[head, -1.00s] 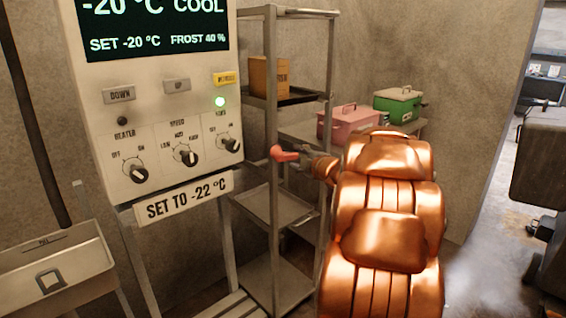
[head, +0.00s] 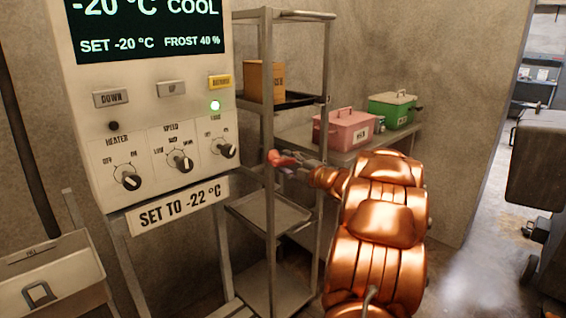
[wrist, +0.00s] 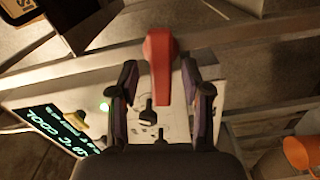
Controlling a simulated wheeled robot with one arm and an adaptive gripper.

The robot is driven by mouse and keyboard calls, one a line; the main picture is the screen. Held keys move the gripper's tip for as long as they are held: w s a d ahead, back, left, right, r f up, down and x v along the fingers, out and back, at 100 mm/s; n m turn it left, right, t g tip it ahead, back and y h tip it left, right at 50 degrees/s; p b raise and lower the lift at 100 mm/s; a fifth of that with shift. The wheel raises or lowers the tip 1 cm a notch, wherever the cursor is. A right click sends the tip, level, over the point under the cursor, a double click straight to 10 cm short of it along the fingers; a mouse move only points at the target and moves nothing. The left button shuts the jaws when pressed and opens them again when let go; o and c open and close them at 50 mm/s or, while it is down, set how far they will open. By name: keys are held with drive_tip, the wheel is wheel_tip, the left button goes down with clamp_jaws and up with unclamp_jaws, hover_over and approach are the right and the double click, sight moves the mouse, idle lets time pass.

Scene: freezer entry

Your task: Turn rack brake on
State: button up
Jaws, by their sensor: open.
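The rack brake shows as a red lever (head: 282,158) on the front post of the grey metal rack (head: 267,215). In the wrist view the red lever (wrist: 160,62) lies between the two dark fingers of my gripper (wrist: 160,88), with a visible gap on each side. My gripper is open and holds nothing. In the head view my gripper (head: 303,166) is at the lever, and its fingertips are small and partly hidden. I cannot tell whether a finger touches the lever.
A control panel (head: 150,120) with knobs stands left of the rack. A cardboard box (head: 265,82) is on an upper shelf. A pink case (head: 345,130) and a green case (head: 392,108) stand on a table behind my arm.

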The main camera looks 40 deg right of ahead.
drive_tip(key=shift+w, duration=0.8)
drive_tip(key=shift+a, duration=0.15)
clamp_jaws()
